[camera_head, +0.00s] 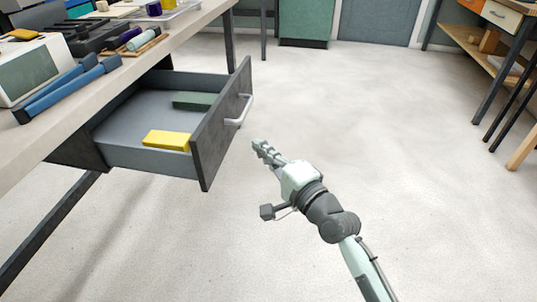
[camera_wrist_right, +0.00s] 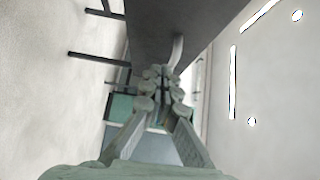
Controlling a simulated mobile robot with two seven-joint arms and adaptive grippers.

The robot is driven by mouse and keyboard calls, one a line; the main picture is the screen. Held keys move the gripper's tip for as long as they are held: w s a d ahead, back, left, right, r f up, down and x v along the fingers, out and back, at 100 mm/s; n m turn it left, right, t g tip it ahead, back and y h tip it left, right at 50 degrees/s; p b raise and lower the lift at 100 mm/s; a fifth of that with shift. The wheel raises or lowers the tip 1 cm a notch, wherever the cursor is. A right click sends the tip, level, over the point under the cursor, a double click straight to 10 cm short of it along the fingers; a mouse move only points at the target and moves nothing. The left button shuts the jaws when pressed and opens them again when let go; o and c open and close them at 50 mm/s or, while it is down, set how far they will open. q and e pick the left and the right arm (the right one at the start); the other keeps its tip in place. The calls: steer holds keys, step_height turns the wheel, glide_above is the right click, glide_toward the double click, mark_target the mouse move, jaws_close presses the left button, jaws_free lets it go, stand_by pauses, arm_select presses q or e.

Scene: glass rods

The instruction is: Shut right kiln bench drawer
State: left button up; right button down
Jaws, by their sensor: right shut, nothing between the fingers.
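The dark grey drawer (camera_head: 200,138) under the bench stands pulled out in the head view. A yellow block (camera_head: 167,140) and a dark green block (camera_head: 194,100) lie inside it. Its front carries a pale bar handle (camera_head: 239,110). My right gripper (camera_head: 257,146) is shut and empty, in front of the drawer face and a little to the right of it, apart from the handle in the head view. In the wrist view the right gripper's fingers (camera_wrist_right: 160,88) point toward the dark drawer front (camera_wrist_right: 165,35) and its handle (camera_wrist_right: 177,50). My left gripper is not in view.
A dark bench leg (camera_head: 45,232) slants below. Open pale floor (camera_head: 400,130) lies to the right. A wooden shelf unit (camera_head: 490,50) stands far right.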

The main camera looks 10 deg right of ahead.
mark_target(227, 128)
steer(key=w+a, duration=0.5)
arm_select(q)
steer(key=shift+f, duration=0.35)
arm_select(e)
steer(key=shift+w+a, duration=0.1)
steer(key=shift+a, duration=0.2)
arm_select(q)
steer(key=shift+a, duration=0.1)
arm_select(e)
steer(key=shift+w+a, duration=0.1)
steer(key=shift+w, duration=0.05)
